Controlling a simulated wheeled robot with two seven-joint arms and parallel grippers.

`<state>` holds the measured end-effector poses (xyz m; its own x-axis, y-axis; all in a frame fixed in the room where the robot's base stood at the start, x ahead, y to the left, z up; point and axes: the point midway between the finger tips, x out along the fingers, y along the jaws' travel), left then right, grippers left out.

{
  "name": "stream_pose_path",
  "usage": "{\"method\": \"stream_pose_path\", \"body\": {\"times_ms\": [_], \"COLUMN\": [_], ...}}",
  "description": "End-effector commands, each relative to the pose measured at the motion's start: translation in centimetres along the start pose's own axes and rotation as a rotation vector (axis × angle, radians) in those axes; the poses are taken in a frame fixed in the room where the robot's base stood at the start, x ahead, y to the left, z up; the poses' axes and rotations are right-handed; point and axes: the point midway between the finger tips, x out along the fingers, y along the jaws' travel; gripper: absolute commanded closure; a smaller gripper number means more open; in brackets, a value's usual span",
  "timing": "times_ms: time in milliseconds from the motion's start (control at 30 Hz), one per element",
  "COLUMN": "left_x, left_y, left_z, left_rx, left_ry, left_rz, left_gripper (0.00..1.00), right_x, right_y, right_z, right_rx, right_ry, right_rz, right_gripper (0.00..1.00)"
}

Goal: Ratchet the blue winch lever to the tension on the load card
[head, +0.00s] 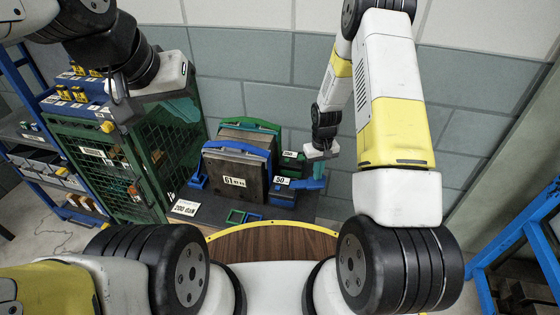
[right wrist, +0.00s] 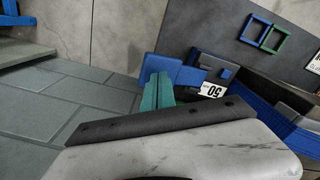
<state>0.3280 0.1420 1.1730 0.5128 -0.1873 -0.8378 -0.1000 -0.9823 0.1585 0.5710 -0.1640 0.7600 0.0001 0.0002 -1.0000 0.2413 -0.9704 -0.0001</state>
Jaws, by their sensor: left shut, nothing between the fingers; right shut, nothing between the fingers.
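The blue winch (head: 283,197) with a "50" label stands at the right front of the dark board, and its blue lever (head: 309,184) sticks out to the right. My right gripper (head: 318,171) is shut and empty just above the lever. In the right wrist view its teal fingertips (right wrist: 159,84) are right at the edge of the blue lever (right wrist: 172,70); I cannot tell if they touch. The "50" label (right wrist: 212,90) is beside them. The load card (head: 185,207) reads "200 daN". My left gripper (head: 184,109) is shut and empty in front of the green cage.
A plate stack (head: 238,178) marked "61" stands between blue and green clamps. A green winch (head: 291,163) is behind the blue one. Blue and green square frames (head: 243,217) lie at the board's front. A green mesh cage (head: 120,160) is at left, a blue rack (head: 510,240) at right.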

Motion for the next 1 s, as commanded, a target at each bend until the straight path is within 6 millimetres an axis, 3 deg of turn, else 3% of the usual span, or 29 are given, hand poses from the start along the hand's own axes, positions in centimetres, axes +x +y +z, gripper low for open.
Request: {"method": "stream_pose_path", "body": {"times_ms": [800, 1000], "left_x": [0.0, 0.0], "left_y": [0.0, 0.0], "left_z": [0.0, 0.0], "left_rx": [0.0, 0.0], "left_ry": [0.0, 0.0], "left_rz": [0.0, 0.0], "left_gripper": [1.0, 1.0], "right_x": [5.8, 5.5], "right_y": [-0.1, 0.0], "right_z": [0.0, -0.1], "right_rx": [-0.001, 0.0], "right_ry": [-0.001, 0.002], "right_rz": [-0.001, 0.0], "right_gripper": [1.0, 1.0]}}
